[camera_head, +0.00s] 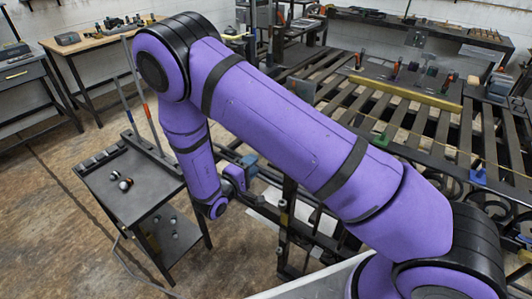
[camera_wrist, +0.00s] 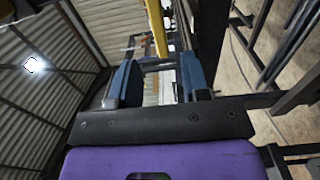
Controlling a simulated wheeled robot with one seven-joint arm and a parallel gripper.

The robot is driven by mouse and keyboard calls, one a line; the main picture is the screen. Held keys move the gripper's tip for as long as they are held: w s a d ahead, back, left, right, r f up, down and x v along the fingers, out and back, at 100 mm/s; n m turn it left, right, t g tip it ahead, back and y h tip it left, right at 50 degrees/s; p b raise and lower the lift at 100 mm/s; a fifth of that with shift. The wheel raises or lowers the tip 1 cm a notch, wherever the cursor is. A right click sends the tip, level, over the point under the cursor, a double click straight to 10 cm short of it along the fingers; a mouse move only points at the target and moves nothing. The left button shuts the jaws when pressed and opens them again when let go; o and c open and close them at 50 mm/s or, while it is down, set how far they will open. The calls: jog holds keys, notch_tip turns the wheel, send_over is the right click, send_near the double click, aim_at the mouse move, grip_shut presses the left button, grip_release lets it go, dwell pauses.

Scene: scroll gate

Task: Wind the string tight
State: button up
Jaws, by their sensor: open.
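My gripper (camera_wrist: 160,82) is open in the wrist view, with one blue finger at left and one at right. A pale, ribbed surface shows in the gap between the fingers, and I cannot tell what it is or how far off it lies. A yellow bar (camera_wrist: 156,28) stands beyond the fingertips. In the head view my purple arm reaches down to the left of the slatted table, and the gripper end is small and partly hidden there.
A small dark cart (camera_head: 128,178) stands at left with small balls on it. A slatted metal table (camera_head: 400,115) fills the right, with a yellow bar (camera_head: 405,92) across it. A wooden-topped workbench (camera_head: 90,42) stands at the back left. Open floor lies around the cart.

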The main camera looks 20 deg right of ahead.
jog(key=x, duration=0.8)
grip_shut()
